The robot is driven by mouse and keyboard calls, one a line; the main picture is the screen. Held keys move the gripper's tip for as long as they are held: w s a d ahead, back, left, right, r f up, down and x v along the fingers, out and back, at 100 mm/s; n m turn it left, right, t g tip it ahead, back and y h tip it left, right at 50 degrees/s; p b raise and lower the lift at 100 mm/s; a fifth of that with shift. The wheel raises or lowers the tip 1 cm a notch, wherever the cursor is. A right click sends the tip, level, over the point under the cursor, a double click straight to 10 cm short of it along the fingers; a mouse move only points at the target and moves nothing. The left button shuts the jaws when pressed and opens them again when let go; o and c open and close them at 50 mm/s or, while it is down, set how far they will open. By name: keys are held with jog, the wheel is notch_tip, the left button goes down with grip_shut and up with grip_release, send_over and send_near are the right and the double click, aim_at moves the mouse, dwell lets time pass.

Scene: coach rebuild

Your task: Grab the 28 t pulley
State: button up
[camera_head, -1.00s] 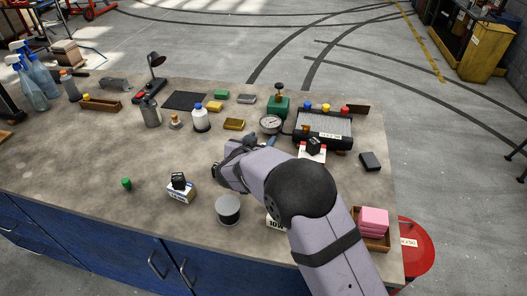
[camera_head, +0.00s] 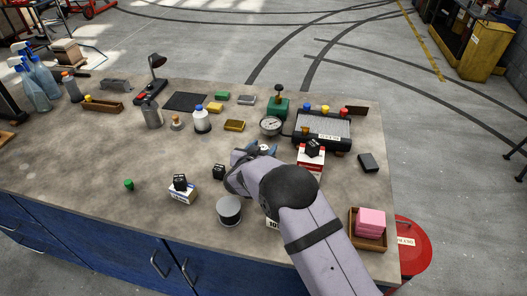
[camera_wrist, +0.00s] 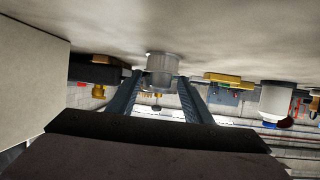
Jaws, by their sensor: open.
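A short grey metal cylinder (camera_wrist: 161,68), the likely pulley, stands on the bench between and beyond my fingertips in the wrist view, which shows the bench top uppermost. Its tooth count cannot be read. In the head view a small pale part of it (camera_head: 264,147) seems to show between my fingers. My gripper (camera_head: 262,149) is open, low over the bench, with its blue-grey fingers pointing away from me. The fingers (camera_wrist: 158,80) also show in the wrist view, one on each side of the cylinder. I cannot tell whether they touch it.
A red and white box (camera_head: 309,162) with a black block on top stands close right of my gripper. A black cube (camera_head: 218,172) and grey round tin (camera_head: 229,210) are left.

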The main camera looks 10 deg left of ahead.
aim_at(263, 148)
grip_shut()
notch_tip(263, 148, up, 10)
jog(key=shift+a+r+b, duration=0.1)
jog(key=shift+b, duration=0.5)
